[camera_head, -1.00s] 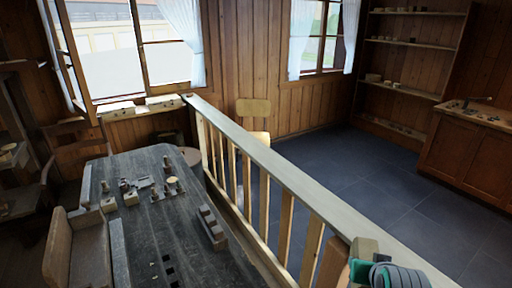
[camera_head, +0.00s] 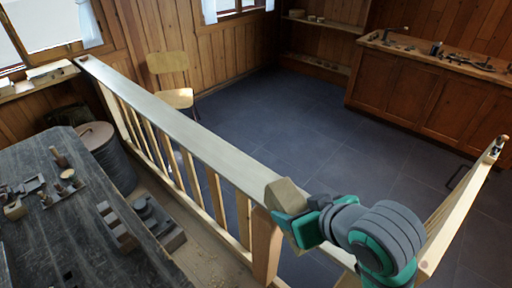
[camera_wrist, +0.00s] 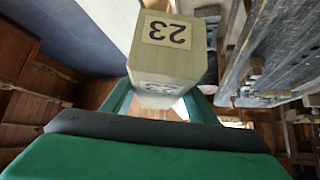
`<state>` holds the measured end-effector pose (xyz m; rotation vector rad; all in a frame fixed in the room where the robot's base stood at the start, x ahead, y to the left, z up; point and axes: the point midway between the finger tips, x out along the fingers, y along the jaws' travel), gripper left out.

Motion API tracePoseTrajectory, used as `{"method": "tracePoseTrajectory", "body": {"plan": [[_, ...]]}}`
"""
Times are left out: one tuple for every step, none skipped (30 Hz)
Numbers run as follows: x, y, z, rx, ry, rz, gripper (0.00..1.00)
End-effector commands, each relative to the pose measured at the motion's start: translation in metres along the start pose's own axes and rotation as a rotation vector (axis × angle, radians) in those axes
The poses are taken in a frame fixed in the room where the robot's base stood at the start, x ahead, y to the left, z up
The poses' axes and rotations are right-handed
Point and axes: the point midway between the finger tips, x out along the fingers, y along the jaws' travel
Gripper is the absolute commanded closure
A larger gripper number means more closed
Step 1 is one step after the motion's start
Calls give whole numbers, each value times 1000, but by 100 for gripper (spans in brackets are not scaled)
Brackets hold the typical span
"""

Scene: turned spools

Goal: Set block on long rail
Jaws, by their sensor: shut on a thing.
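My gripper (camera_head: 300,217) is shut on a pale wooden block (camera_head: 285,195), just above the near end of the long rail. The wrist view shows the block (camera_wrist: 165,62) between the fingers, with a label reading 23 on two of its faces. The long rail (camera_head: 180,120) is a pale flat-topped railing on balusters, running from the window wall toward me. In the head view the block overlaps the rail's near end; I cannot tell whether they touch. My gripper hides part of that end.
A dark worktable (camera_head: 70,235) with small parts and grey blocks stands left of the rail. A chair (camera_head: 172,80) is behind the rail. A wooden counter (camera_head: 415,100) stands at the back right. The dark tiled floor (camera_head: 330,130) between is clear. A gate-like rail piece (camera_head: 465,205) is at the right.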

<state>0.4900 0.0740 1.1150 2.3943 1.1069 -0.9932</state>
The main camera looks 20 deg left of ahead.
Motion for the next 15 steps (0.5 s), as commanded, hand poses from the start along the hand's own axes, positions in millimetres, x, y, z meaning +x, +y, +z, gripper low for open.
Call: {"method": "tracePoseTrajectory", "body": {"plan": [[0, 1, 0, 2, 1, 2, 79], [-1, 1, 0, 3, 1, 3, 79], [-1, 2, 1, 4, 1, 4, 79], [0, 4, 1, 5, 1, 4, 79], [1, 6, 2, 6, 1, 4, 79], [2, 10, 2, 8, 1, 4, 79], [4, 14, 3, 10, 1, 3, 79], [6, 18, 4, 10, 1, 3, 79], [9, 26, 6, 11, 0, 2, 79], [12, 32, 8, 11, -1, 2, 79], [15, 38, 9, 10, -1, 2, 79], [19, 46, 10, 9, 0, 1, 79], [21, 52, 12, 10, -1, 1, 79], [24, 58, 13, 9, -1, 1, 79], [28, 67, 15, 8, 0, 1, 79]]}}
